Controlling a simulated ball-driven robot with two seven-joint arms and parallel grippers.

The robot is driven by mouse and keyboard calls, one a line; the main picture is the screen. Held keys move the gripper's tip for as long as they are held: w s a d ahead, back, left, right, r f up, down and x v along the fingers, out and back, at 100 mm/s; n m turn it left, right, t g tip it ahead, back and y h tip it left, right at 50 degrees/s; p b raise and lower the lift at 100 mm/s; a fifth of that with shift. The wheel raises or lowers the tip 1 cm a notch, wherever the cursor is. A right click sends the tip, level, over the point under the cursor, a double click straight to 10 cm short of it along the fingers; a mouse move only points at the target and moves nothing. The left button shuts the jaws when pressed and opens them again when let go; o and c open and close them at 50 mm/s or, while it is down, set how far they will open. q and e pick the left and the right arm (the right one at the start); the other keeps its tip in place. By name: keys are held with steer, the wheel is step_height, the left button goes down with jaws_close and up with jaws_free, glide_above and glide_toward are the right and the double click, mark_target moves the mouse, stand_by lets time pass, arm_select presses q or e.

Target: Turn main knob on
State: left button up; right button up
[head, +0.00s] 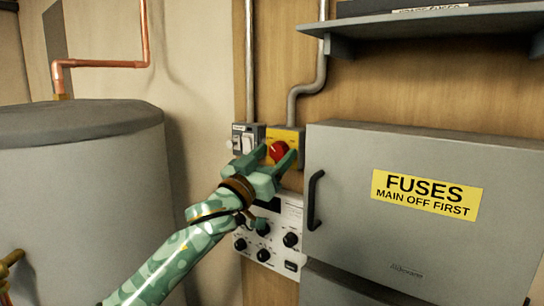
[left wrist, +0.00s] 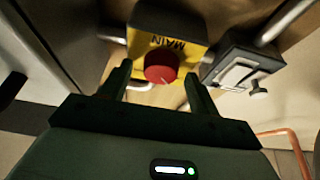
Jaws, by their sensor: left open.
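The main knob (head: 278,151) is a round red knob on a yellow box (head: 290,133) on the wooden wall panel, left of the grey fuse cabinet. In the left wrist view the red knob (left wrist: 161,67) sits on the yellow plate (left wrist: 187,60) marked MAIN. My left gripper (head: 276,158) is open in front of the knob, with its green fingers on either side of it. In the left wrist view its fingertips (left wrist: 158,74) flank the knob, with gaps visible. I cannot tell how deep the fingers reach along it. My right gripper is not in view.
The grey fuse cabinet (head: 420,240) with a black handle (head: 314,200) stands close on the right. A grey switch box (head: 246,138) is just left of the knob. A panel of black dials (head: 290,215) is below. A grey tank (head: 90,190) fills the left.

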arm_select(q)
steer(key=c, duration=1)
steer(key=shift+o, duration=0.2)
